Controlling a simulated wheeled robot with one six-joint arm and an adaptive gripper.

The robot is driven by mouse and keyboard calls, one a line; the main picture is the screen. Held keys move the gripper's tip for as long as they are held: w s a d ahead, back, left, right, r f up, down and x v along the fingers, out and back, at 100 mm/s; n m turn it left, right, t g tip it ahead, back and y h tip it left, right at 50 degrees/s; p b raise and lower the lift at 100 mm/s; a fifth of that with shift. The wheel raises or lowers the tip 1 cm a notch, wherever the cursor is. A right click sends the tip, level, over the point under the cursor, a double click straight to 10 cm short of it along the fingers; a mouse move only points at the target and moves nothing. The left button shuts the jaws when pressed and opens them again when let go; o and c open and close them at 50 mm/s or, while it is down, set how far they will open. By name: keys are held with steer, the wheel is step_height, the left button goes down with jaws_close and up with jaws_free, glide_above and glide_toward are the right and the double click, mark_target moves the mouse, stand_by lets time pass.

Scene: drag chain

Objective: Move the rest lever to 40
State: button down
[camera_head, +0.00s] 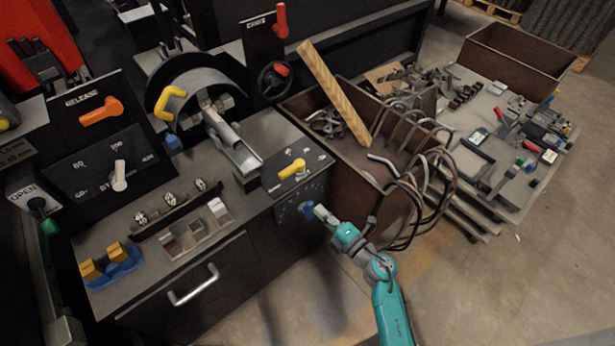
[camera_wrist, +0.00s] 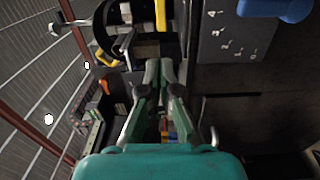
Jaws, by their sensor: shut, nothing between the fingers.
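No lever's label reads "rest" in these views, so I cannot tell for certain which one it is. A blue lever (camera_head: 307,209) sits on the dark front face of the bench, with small dial marks beside it. In the wrist view a blue part (camera_wrist: 285,8) is at the top right, above a grey panel (camera_wrist: 228,38) with small white numbers. My gripper (camera_head: 320,212) is right beside the blue lever in the head view; contact is unclear. In the wrist view my gripper (camera_wrist: 159,66) is shut and empty, its fingertips apart from the blue part.
A yellow lever (camera_head: 292,168) stands on the bench top above. A white dial lever (camera_head: 119,176) and an orange lever (camera_head: 101,111) are at left. A brown crate (camera_head: 335,168) with hoses hanging over its side is close to my arm. Open floor lies at lower right.

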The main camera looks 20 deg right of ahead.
mark_target(288, 175)
steer(key=x, duration=0.9)
steer(key=d+x, duration=0.1)
steer(key=x, duration=0.4)
steer(key=shift+w+f, duration=0.2)
steer(key=shift+w, duration=0.25)
